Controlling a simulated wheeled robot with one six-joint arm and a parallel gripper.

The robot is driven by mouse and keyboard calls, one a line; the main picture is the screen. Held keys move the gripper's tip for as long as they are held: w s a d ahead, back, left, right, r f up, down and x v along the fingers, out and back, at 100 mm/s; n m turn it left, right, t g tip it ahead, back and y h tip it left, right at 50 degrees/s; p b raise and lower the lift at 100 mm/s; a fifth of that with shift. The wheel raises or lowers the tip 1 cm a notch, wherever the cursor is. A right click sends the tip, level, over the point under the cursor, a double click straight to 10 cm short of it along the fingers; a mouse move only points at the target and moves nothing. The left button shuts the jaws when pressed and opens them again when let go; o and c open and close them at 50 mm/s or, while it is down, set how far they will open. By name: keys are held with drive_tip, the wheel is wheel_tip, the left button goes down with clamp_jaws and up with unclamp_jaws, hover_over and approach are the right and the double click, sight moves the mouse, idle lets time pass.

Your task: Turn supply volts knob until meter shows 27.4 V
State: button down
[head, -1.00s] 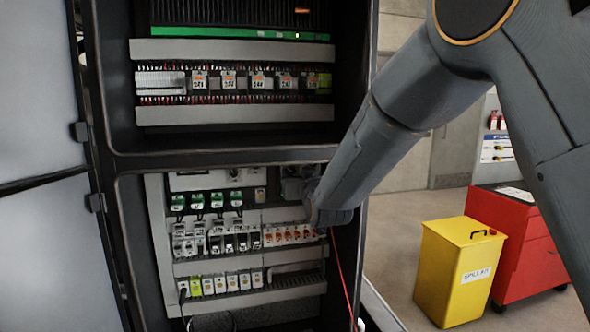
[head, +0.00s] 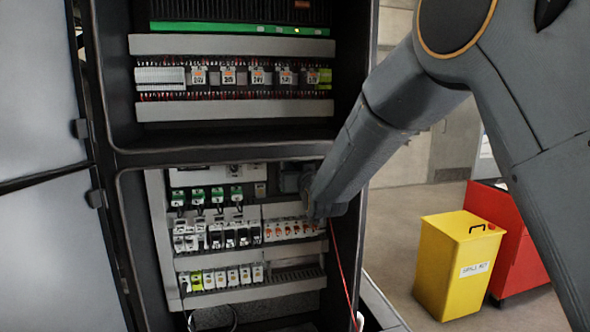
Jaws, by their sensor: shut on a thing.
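My gripper (head: 307,183) is at the right side of the lower cabinet bay, at the end of my arm, which reaches in from the upper right. It is small and partly hidden by my wrist. It is shut at a grey unit (head: 289,178) on the back panel. The supply volts knob is hidden behind my gripper and wrist. No meter reading can be made out in this view.
The lower bay (head: 156,225) holds rows of breakers and terminals close to my wrist. A red wire (head: 342,264) hangs below it. The cabinet door (head: 40,245) stands open at left. A yellow bin (head: 447,262) and red cabinet (head: 519,243) stand at right.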

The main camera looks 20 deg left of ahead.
drive_tip(key=shift+m+b, duration=0.3)
drive_tip(key=shift+b, duration=0.15)
drive_tip(key=m+b, duration=0.9)
drive_tip(key=b, duration=0.3)
drive_tip(key=m+b, duration=0.9)
drive_tip(key=b, duration=0.4)
drive_tip(key=shift+w+d+f+m, duration=0.1)
drive_tip(key=shift+f+m, duration=0.1)
drive_tip(key=shift+m, duration=0.2)
drive_tip(key=shift+b, duration=0.45)
drive_tip(key=c, duration=1.6)
unclamp_jaws()
drive_tip(key=shift+c, duration=0.2)
drive_tip(key=shift+r+p, duration=0.15)
drive_tip(key=shift+p, duration=0.3)
